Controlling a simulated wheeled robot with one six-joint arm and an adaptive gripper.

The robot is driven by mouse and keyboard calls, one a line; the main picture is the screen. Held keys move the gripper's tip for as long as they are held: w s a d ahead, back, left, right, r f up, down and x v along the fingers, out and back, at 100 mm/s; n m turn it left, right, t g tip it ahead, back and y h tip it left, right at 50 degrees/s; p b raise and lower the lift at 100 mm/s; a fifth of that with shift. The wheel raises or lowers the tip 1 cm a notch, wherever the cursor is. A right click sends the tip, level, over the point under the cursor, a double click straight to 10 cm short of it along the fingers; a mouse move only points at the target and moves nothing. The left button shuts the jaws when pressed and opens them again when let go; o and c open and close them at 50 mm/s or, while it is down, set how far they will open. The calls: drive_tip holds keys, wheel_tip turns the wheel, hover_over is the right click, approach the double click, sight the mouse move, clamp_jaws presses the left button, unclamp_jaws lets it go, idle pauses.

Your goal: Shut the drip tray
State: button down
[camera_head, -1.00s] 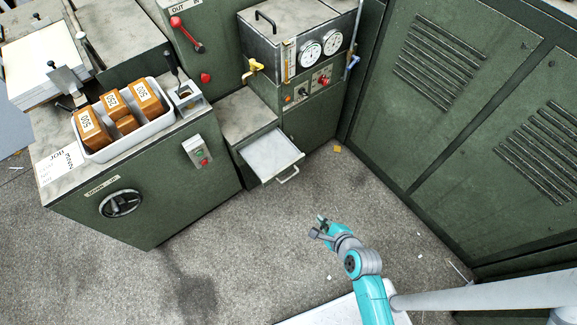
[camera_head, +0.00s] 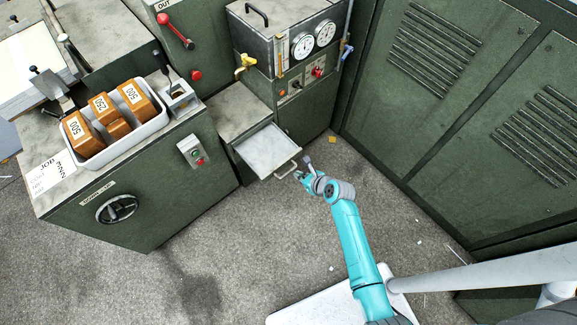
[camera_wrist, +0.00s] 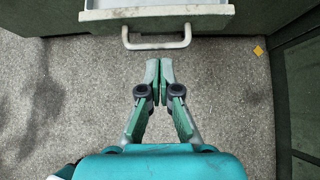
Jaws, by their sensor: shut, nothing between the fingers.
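The drip tray (camera_head: 267,150) is a shallow pale metal drawer, pulled out from the low green cabinet under the gauge box. Its front panel (camera_wrist: 158,20) and light U-shaped handle (camera_wrist: 157,40) show at the top of the wrist view. In the head view the handle (camera_head: 287,170) is at the tray's front right. My gripper (camera_head: 301,176) is just in front of the handle, close to it. In the wrist view my gripper (camera_wrist: 159,64) has its fingertips together with nothing between them, a little short of the handle and apart from it.
The gauge box (camera_head: 290,40) with a yellow tap stands above the tray's cabinet. A green press (camera_head: 150,205) with a white bin of weights is at left. Tall green vented cabinets (camera_head: 450,100) line the right. The floor (camera_head: 230,260) in front is open.

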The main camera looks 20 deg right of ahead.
sight(284, 165)
drive_tip(key=w, duration=0.1)
drive_tip(key=w+a+f, duration=0.1)
drive_tip(key=w, duration=0.1)
drive_tip(key=w+f, duration=0.1)
drive_tip(key=shift+w+a+f, duration=0.1)
drive_tip(key=shift+w+a, duration=0.4)
drive_tip(key=shift+w, duration=0.5)
